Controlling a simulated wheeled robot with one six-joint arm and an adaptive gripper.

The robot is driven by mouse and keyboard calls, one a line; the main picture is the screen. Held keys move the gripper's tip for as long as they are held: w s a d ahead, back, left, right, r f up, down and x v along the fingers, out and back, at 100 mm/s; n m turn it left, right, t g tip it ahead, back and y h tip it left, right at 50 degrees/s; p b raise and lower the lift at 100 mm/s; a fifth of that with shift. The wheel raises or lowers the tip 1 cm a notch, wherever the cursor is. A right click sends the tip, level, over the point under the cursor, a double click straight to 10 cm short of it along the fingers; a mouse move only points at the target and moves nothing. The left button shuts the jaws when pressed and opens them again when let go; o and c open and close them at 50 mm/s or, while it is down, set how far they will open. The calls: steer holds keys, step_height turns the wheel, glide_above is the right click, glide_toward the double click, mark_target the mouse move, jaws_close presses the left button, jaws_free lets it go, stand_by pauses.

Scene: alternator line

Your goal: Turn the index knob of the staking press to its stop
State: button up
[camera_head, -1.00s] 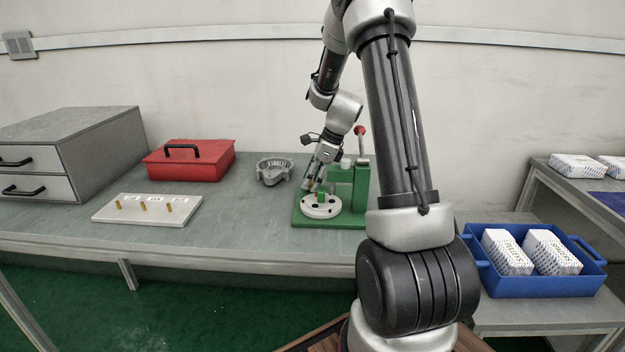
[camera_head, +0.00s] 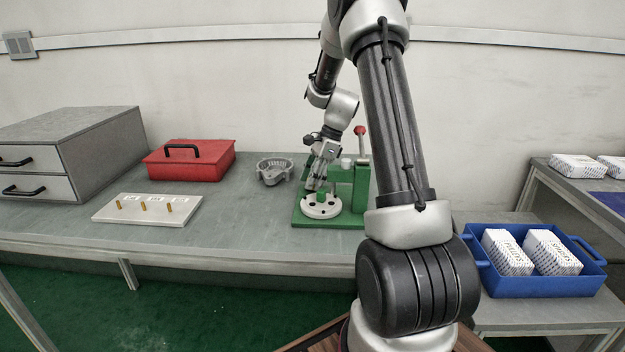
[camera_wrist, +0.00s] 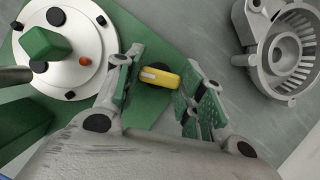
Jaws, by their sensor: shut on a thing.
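The staking press (camera_head: 361,185) is green, with a red-knobbed lever (camera_head: 360,130), and stands on the bench. Its white round plate (camera_head: 321,209) bears a green block and also shows at the upper left of the wrist view (camera_wrist: 75,72). The index knob (camera_wrist: 160,78), with a yellow grip on a dark round base, sits on the green base beside the plate. My gripper (camera_wrist: 163,88) is shut on the yellow grip, one pad on either side. In the head view my gripper (camera_head: 314,184) hides the knob.
A grey alternator housing (camera_head: 274,171) lies just left of the press. Farther left are a white board (camera_head: 148,220) with several brass pins, a red box (camera_head: 190,160) and a grey drawer cabinet (camera_head: 75,130). A blue crate (camera_head: 535,288) with white packages stands right.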

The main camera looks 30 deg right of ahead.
steer(key=n+g, duration=0.1)
steer(key=n, duration=0.2)
steer(key=n+g, duration=0.1)
steer(key=n, duration=0.2)
steer(key=shift+w+n, duration=0.2)
steer(key=shift+n, duration=0.1)
steer(key=n+g, duration=0.1)
steer(key=n, duration=0.1)
steer(key=n+g+h, duration=0.1)
steer(key=n, duration=0.2)
steer(key=shift+w+a, duration=0.1)
steer(key=shift+w, duration=0.05)
steer(key=n, duration=0.2)
steer(key=n+g+h, duration=0.1)
steer(key=n, duration=0.1)
steer(key=shift+a+n+h, duration=0.1)
steer(key=shift+n+h, duration=0.2)
steer(key=shift+n, duration=0.1)
steer(key=shift+n+h, duration=0.6)
steer(key=shift+n, duration=0.9)
steer(key=o, duration=0.7)
steer(key=shift+o, duration=0.2)
